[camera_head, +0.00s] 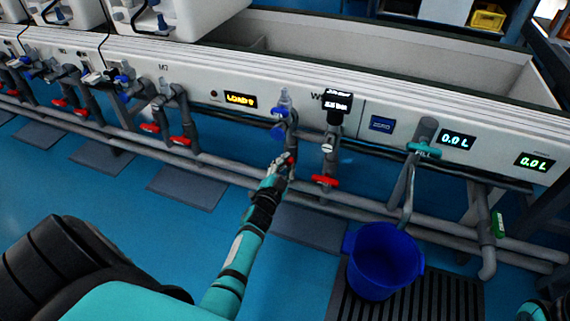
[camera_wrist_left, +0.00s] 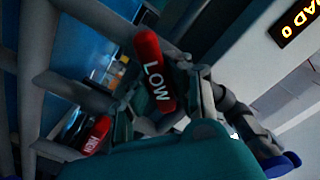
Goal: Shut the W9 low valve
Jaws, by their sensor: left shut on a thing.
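My left gripper (camera_head: 284,162) is at the pipe below the "W" panel in the head view and covers most of a red handle there. In the left wrist view, that red valve handle (camera_wrist_left: 152,62) shows the word LOW, and my left gripper (camera_wrist_left: 153,112) is shut on it. The handle's upper end sticks out past the fingers. Blue valve handles (camera_head: 278,131) sit above on the same pipe.
Another red handle (camera_head: 325,180) is on the pipe to the right. A blue bucket (camera_head: 384,262) stands on a dark grate under a spout with a teal handle (camera_head: 424,149). Horizontal grey pipes (camera_head: 235,178) run below the bench. The blue floor in front is mostly clear.

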